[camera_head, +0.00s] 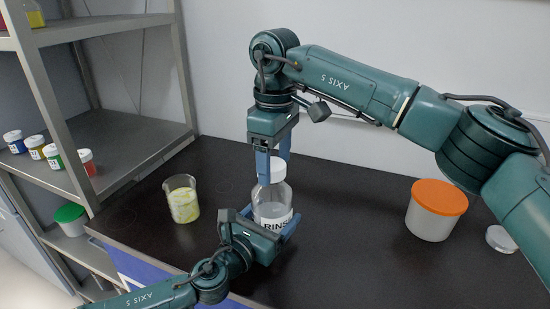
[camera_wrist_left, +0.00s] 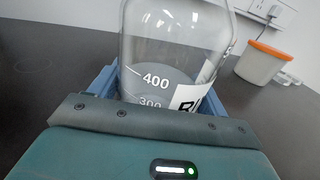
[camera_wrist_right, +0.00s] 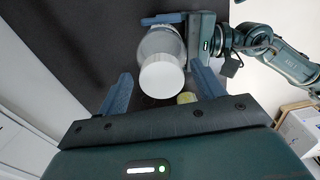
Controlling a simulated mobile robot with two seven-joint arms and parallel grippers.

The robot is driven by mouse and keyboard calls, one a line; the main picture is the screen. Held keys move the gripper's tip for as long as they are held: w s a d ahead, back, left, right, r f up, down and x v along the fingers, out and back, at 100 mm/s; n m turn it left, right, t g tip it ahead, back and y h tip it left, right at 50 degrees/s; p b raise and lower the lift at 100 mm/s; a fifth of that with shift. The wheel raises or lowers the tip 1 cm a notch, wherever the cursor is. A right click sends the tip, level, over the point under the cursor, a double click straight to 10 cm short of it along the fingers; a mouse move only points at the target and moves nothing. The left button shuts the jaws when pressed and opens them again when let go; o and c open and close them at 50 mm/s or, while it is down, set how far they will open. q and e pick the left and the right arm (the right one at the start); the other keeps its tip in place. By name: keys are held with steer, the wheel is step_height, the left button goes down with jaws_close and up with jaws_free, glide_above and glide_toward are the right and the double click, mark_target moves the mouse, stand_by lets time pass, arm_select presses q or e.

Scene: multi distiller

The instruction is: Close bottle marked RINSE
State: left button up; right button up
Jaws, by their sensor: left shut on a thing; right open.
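My left gripper (camera_head: 268,222) is shut around the bottle's body; the left wrist view shows the bottle (camera_wrist_left: 175,60) with volume marks between the blue fingers. My right gripper (camera_head: 274,160) points down from above and is open. In the right wrist view the cap (camera_wrist_right: 162,78) lies between the two spread fingers, with a gap on each side.
A metal shelf (camera_head: 125,150) with small jars (camera_head: 36,147) borders the table's left.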

steer(key=shift+r, duration=2.25)
steer(key=shift+c, duration=0.3)
